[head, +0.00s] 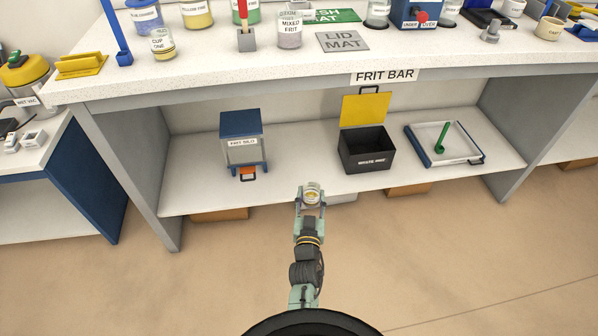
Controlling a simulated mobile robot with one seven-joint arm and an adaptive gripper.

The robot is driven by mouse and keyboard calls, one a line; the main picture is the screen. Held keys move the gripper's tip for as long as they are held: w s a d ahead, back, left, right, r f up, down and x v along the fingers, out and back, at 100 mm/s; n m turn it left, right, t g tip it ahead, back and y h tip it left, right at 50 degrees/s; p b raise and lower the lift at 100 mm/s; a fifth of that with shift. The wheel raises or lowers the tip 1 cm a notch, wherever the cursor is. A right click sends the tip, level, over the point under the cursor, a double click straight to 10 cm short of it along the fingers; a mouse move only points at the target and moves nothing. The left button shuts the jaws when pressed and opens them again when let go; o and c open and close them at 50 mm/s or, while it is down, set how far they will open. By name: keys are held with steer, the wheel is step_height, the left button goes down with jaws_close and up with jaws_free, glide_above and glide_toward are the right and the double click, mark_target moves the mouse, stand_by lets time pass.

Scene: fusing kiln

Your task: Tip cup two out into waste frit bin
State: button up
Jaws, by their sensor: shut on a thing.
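A small clear cup (312,190) with yellow material in it is held in my gripper (311,203), in front of the lower shelf. I take it for cup two, but no label on it can be read. Its mouth faces up, and it looks roughly upright. My gripper is shut on the cup's sides. The waste frit bin (361,161) is a black box on the lower shelf, to the right of and beyond the cup. Its yellow lid (365,110) stands open at the back. The cup is apart from the bin.
A blue-topped grey frit silo (242,141) stands left on the lower shelf (300,150). A blue-edged tray (420,152) with a green tool lies to the right of the bin. The frit bar worktop (250,71) overhangs the shelf, with cup one (161,42) on it.

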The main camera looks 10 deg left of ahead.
steer(key=d+f+h, duration=0.1)
steer(key=d+f, duration=0.2)
steer(key=f, duration=0.6)
steer(key=shift+s+d+m, duration=0.15)
steer(key=shift+s+m, duration=0.15)
steer(key=shift+w+d, duration=0.1)
steer(key=shift+d, duration=0.05)
